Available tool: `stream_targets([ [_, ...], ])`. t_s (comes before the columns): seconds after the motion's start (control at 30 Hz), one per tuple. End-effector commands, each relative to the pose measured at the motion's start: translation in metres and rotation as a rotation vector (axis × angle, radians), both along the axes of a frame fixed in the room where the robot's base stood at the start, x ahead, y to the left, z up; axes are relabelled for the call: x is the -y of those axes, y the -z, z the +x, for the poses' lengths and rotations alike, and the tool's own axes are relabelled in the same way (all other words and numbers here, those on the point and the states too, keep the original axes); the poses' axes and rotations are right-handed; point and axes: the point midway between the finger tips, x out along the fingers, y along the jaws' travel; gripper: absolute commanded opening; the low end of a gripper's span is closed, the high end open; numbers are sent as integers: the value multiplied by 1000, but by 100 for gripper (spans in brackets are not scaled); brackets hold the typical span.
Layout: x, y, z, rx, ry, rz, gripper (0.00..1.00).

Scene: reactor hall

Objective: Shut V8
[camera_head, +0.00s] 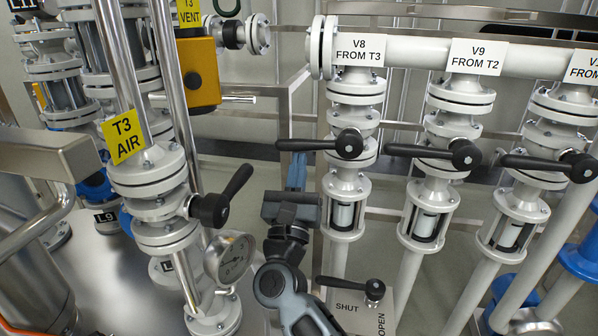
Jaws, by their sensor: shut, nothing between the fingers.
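Valve V8 (356,88) is a white flanged valve on a vertical pipe under the sign "V8 FROM T3" (358,50). Its black lever (310,145) lies about level, across the pipe, pointing left from its hub. My gripper (297,168) comes up from below with its blue-grey fingers shut and empty. The fingertips show just below the lever's left part; I cannot tell whether they touch it. A plate (349,322) below is marked "SHUT" along the level direction and "OPEN" along the upright one. A black lever (345,285) at the plate lies level, pointing left.
V9 (456,103) and another valve (560,107) stand to the right, their levers level and pointing left. To the left are the "T3 AIR" valve (150,178) with its lever slanting up right, a gauge (230,257) and a yellow "T3 VENT" box (199,72).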

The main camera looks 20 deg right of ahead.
Motion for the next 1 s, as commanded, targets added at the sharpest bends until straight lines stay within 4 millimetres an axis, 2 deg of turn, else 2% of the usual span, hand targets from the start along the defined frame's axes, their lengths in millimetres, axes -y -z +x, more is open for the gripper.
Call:
stream_targets([
  [0.1, -3, -11, 3, 48, -5, 51, 0],
  [0.3, -2, -21, 4, 80, 0, 95, 0],
  [0.67, 1, -25, 4, 86, 6, 97, 0],
  [0.87, 2, -11, 3, 85, 7, 97, 0],
  [1.0, 2, 10, 3, 79, 4, 98, 0],
])
